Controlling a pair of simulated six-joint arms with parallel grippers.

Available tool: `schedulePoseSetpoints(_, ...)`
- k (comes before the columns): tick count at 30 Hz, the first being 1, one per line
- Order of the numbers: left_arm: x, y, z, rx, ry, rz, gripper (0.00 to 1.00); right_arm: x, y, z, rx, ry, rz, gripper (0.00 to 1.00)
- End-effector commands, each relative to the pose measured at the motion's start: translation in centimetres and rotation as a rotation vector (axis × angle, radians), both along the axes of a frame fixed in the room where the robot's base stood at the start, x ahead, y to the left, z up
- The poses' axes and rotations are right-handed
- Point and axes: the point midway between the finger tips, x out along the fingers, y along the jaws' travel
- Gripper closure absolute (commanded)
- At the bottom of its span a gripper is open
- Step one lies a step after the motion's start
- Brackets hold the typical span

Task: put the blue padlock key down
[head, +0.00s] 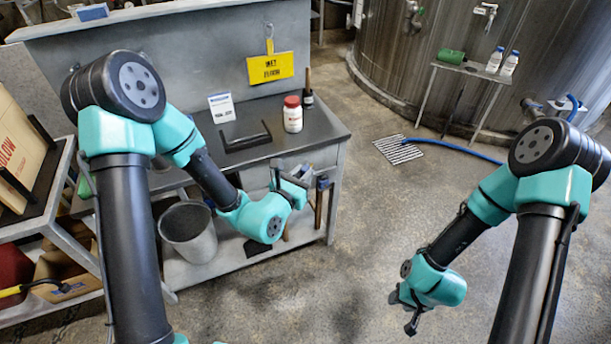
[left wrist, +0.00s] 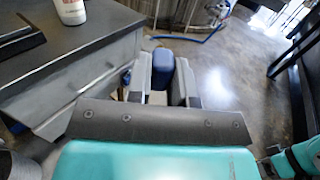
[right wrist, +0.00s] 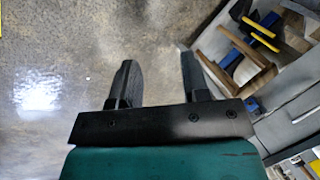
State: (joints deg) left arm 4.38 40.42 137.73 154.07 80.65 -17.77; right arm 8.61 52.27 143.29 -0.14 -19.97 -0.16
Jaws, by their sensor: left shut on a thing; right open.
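My left gripper (head: 303,181) is at the front right corner of the grey workbench (head: 335,128), off its top surface. In the left wrist view my left gripper (left wrist: 162,75) is shut on a dark blue piece (left wrist: 163,68), which I take to be the blue padlock key; its shape is mostly hidden between the fingers. My right gripper (head: 406,312) hangs low over the concrete floor at the right. In the right wrist view its fingers (right wrist: 160,78) are apart, with nothing between them.
A white bottle with a red cap (head: 292,115), a black tray (head: 245,137) and a small sign (head: 221,107) stand on the workbench. A grey bin (head: 188,233) is below it. A floor drain (head: 398,149) and blue hose (head: 460,148) lie right. The middle floor is clear.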

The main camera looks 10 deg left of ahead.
Motion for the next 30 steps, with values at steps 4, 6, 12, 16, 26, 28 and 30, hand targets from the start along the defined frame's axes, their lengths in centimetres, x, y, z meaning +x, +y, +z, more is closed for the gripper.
schedulePoseSetpoints(4,0.0,0.0,0.0,0.000,0.000,-0.001,1.00,0.0,0.0,0.0,0.000,0.000,0.001,0.63)
schedulePoseSetpoints(6,0.0,0.0,0.0,0.000,0.000,-0.001,1.00,0.2,0.1,0.0,0.000,-0.004,0.014,0.64)
schedulePoseSetpoints(12,0.0,0.0,0.0,0.000,0.000,-0.002,1.00,2.8,1.4,0.7,-0.003,-0.047,0.167,0.64)
schedulePoseSetpoints(16,0.0,0.0,0.0,0.000,-0.001,-0.002,1.00,6.1,3.3,1.8,-0.009,-0.104,0.383,0.64)
schedulePoseSetpoints(26,0.0,0.0,0.0,0.000,-0.001,-0.002,1.00,15.3,10.1,8.1,-0.042,-0.273,1.071,0.64)
schedulePoseSetpoints(28,0.0,0.0,0.0,0.000,-0.001,-0.002,1.00,16.9,11.7,10.0,-0.052,-0.306,1.217,0.64)
schedulePoseSetpoints(30,0.0,0.0,0.0,0.000,-0.001,-0.002,1.00,18.5,13.3,12.0,-0.064,-0.338,1.363,0.64)
